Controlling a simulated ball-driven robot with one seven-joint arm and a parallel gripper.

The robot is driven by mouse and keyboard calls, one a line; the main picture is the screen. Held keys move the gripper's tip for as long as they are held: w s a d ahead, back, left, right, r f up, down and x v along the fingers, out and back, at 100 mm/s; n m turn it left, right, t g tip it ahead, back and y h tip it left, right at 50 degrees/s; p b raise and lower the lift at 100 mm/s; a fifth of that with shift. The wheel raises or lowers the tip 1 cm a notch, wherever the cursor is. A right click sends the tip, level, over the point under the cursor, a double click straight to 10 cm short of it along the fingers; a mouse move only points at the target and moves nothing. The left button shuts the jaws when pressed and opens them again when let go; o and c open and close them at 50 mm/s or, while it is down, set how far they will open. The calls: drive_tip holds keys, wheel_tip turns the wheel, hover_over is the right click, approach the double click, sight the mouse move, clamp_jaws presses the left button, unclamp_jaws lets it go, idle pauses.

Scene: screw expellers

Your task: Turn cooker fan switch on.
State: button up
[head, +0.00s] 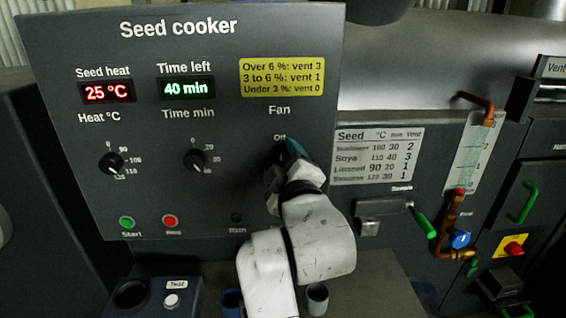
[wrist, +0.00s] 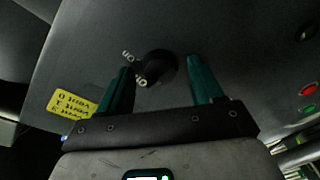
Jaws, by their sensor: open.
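The cooker fan switch (wrist: 158,67) is a dark round knob on the grey seed cooker panel (head: 60,60), below the "Fan" label. In the wrist view it lies between the two green fingertips of my open gripper (wrist: 161,72), with a gap on either side. I cannot tell how deep the fingers reach around it. Small white marks show beside the knob, rotated in this view. In the head view my gripper (head: 287,156) covers most of the switch, and the "Off" mark shows just above. Which way the knob points is unclear.
The heat knob (head: 112,163) and time knob (head: 194,160) are to the left. The green start button (head: 127,222) and a red button (head: 169,221) are below. A yellow vent sign (head: 282,77) is above. A green-handled lever (head: 421,222) projects at right.

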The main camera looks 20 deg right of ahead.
drive_tip(key=shift+c, duration=0.4)
drive_tip(key=c, duration=0.9)
drive_tip(key=shift+c, duration=0.2)
drive_tip(key=shift+m, duration=0.3)
drive_tip(key=m+b, duration=0.2)
drive_tip(key=shift+f+m+b, duration=0.25)
drive_tip(key=shift+m+b, duration=0.05)
drive_tip(key=shift+b, duration=0.05)
drive_tip(key=m+b, duration=0.2)
drive_tip(key=shift+m+t, duration=0.4)
drive_tip(key=m+h+b, duration=0.1)
drive_tip(key=m+b, duration=0.2)
drive_tip(key=m, duration=0.1)
drive_tip(key=shift+f+b, duration=0.1)
drive_tip(key=shift+b, duration=0.25)
drive_tip(key=shift+m+b, duration=0.85)
drive_tip(key=shift+m, duration=0.55)
